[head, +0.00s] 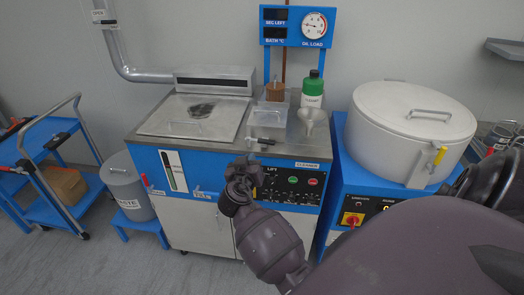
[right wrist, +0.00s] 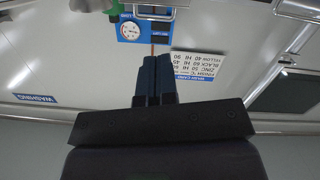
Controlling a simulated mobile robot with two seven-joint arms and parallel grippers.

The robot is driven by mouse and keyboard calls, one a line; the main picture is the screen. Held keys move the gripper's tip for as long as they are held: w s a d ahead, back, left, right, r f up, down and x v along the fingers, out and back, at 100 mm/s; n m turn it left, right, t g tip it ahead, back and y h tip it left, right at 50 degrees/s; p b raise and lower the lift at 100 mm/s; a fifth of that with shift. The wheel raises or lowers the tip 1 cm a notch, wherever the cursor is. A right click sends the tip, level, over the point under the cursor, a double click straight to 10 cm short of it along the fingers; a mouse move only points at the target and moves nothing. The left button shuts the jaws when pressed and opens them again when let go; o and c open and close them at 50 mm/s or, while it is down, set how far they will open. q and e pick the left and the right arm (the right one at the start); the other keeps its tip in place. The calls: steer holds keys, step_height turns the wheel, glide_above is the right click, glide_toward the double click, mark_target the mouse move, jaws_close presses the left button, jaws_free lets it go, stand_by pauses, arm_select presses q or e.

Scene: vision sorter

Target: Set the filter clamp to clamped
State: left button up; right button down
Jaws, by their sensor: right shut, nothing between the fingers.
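A small lever with a dark grip (head: 262,140) sticks out at the front rim of the blue washer, below a clear box (head: 267,118). It may be the filter clamp; I cannot read its label or tell its setting. My right gripper (head: 243,162) is in front of the washer's blue front, below and left of this lever in the head view. It looks apart from the lever, though the depth is hard to judge. In the right wrist view its fingers (right wrist: 153,80) are together and empty. My left gripper is not in view.
A grey funnel (head: 312,118) and a green-topped bottle (head: 312,90) stand on the washer's right side. A grey bin (head: 126,187) and a blue cart (head: 50,165) are at left.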

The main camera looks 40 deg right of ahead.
steer(key=n, duration=0.4)
steer(key=n+g, duration=0.1)
steer(key=n, duration=2.7)
glide_toward(266, 144)
steer(key=shift+h, duration=0.3)
steer(key=x, duration=0.4)
steer(key=f+x, duration=0.1)
steer(key=x, duration=0.1)
steer(key=shift+w, duration=0.2)
steer(key=shift+w+d, duration=0.25)
steer(key=shift+d, duration=0.15)
